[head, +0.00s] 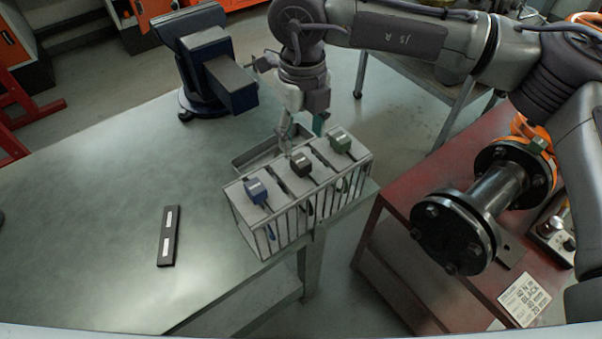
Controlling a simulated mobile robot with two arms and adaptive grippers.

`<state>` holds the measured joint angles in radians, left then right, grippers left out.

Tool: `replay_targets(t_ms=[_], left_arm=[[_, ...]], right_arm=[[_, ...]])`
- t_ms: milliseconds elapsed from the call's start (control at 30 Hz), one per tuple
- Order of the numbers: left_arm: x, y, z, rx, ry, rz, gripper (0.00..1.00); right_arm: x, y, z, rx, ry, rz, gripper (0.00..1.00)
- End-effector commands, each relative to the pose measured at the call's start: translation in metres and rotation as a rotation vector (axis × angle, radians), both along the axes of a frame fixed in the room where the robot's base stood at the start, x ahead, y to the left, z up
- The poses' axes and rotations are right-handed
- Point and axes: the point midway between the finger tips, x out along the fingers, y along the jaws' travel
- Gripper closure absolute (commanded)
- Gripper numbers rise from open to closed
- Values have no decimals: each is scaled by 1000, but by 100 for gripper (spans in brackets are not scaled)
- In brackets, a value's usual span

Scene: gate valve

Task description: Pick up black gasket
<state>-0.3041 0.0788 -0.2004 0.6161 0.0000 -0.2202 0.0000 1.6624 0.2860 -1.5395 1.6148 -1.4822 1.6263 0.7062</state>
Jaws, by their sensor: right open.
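A rack (277,235) with slotted sides stands at the table's right edge. Three tagged pieces sit along its top: a blue one (259,190), a black one (301,164) and a green one (341,140). The black one, in the middle, looks like the black gasket's holder or tag; I cannot make out a ring shape. My right gripper (300,129) points down, open, just behind the rack and above a shallow metal tray (247,162). Its fingertips are apart from the black piece, and nothing shows between them. My left gripper is not in view.
A dark vise (215,65) stands behind the rack. A black bar with white labels (168,236) lies on the table (95,200). The table's left part is clear.

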Motion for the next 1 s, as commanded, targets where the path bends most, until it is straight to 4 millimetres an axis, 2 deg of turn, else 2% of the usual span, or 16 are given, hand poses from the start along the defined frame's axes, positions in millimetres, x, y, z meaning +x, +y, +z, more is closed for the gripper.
replay_targets(t_ms=[100,267,433,600,867,1000], left_arm=[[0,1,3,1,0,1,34],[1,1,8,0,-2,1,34],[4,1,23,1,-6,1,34],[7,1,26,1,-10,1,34],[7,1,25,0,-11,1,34],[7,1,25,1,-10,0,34]], right_arm=[[-1,0,-13,1,2,1,40],[-1,1,-22,1,3,2,40],[-3,3,-46,0,5,2,40],[-2,3,-67,2,2,1,40],[-2,3,-70,3,1,1,40],[-2,3,-70,3,1,1,63]])
